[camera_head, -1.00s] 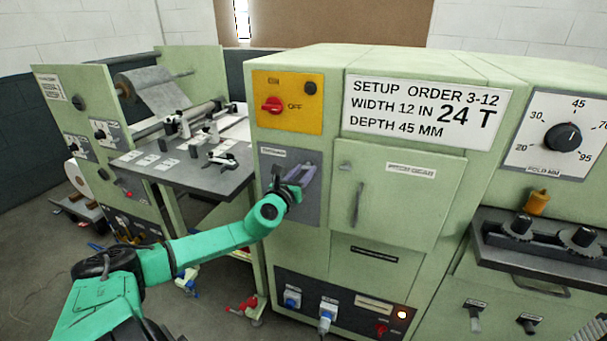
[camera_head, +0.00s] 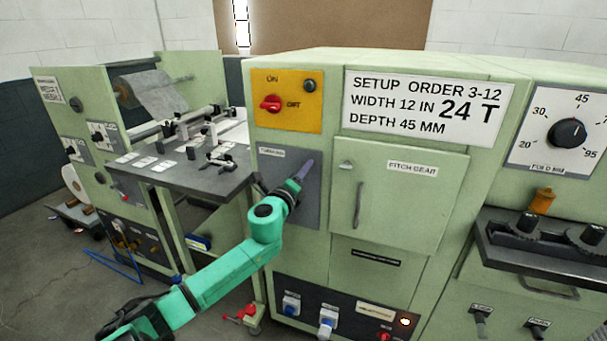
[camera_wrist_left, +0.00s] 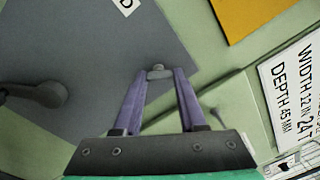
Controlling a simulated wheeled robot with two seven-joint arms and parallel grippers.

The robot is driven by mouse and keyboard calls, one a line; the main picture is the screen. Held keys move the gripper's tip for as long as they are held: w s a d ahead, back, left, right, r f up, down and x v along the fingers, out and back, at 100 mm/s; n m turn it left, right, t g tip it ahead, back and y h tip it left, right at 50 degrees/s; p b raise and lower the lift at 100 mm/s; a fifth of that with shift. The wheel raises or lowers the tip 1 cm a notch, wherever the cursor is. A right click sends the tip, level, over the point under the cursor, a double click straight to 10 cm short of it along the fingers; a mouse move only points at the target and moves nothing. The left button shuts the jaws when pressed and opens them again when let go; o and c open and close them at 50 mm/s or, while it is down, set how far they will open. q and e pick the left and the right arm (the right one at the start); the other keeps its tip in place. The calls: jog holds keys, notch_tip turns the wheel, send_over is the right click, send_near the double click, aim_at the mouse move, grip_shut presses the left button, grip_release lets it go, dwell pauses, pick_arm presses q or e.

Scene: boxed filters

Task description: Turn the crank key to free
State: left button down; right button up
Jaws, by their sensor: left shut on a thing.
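A grey panel (camera_head: 270,165) with a small label sits on the front of the green machine, left of a green door (camera_head: 405,200). My left gripper (camera_head: 307,165) reaches it from below, its fingers pointing up and right at the panel's right side. In the left wrist view, its purple fingertips (camera_wrist_left: 159,76) close on a small grey piece (camera_wrist_left: 158,71), seemingly the crank key's grip; most of it is hidden. A dark lever (camera_wrist_left: 40,95) with a rounded end stands left of the fingers, apart from them. My right gripper is not in view.
The door's long handle (camera_head: 358,205) stands out right of the gripper. A yellow panel with a red switch (camera_head: 271,103) is above. A table (camera_head: 185,175) with fixtures stands left. A dark shelf with gears (camera_head: 545,243) is at right.

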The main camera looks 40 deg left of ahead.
pick_arm(q)
jog(key=n, duration=0.6)
jog(key=shift+y, duration=0.4)
jog(key=shift+n, duration=0.4)
jog(key=shift+c, duration=2.4)
grip_release()
jog(key=shift+s, duration=0.1)
jog(key=r+b+v, duration=0.1)
jog(key=v, duration=1.3)
jog(key=shift+s+f+b, duration=0.2)
jog(key=shift+f+b, duration=0.15)
jog(key=shift+f, duration=0.1)
